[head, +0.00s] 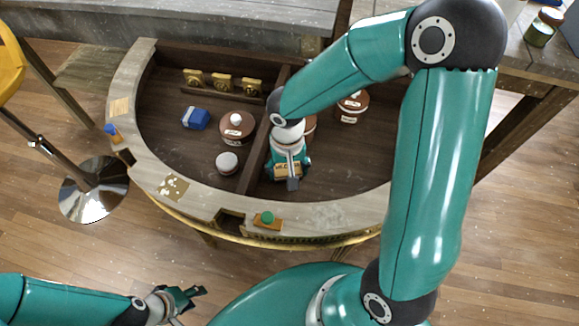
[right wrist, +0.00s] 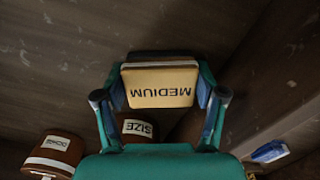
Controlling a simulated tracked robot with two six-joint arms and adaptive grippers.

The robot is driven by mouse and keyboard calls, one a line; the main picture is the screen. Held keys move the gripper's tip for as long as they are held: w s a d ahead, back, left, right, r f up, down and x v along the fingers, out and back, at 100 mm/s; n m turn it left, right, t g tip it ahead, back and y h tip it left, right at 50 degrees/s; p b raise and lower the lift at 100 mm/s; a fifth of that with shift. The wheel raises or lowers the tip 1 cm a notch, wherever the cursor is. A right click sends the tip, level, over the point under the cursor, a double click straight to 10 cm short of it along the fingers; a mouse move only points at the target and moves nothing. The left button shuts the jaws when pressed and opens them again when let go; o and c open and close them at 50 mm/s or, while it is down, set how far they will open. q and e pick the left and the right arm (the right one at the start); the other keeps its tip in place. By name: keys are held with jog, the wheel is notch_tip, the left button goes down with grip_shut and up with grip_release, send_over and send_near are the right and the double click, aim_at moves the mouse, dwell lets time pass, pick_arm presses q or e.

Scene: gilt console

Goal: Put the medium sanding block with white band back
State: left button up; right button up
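A block with a tan face reading MEDIUM (right wrist: 162,86) sits between the fingers of my right gripper (right wrist: 162,95), which look shut on its sides. In the head view my right gripper (head: 288,167) is over the right compartment, close to the divider, with the tan label just showing. I cannot tell whether the block touches the floor. A blue block with a white band (head: 195,118) lies in the left compartment; a blue block (right wrist: 270,152) also shows in the right wrist view. My left gripper (head: 186,299) is outside the console, apparently open and empty.
The curved console (head: 129,85) has a central divider (head: 254,158). Brown lidded jars stand left (head: 237,127) and right (head: 352,106); a small jar (head: 227,163) is nearby. Gold plaques (head: 222,83) line the back left. A green-topped item (head: 267,219) sits on the front rim. The right front floor is clear.

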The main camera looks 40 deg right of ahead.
aim_at(287, 169)
jog(key=o, duration=0.4)
jog(key=shift+o, duration=0.2)
jog(key=shift+r, duration=0.2)
notch_tip(287, 169, up, 12)
jog(key=p, duration=0.2)
jog(key=shift+f, duration=0.15)
dwell(0.3)
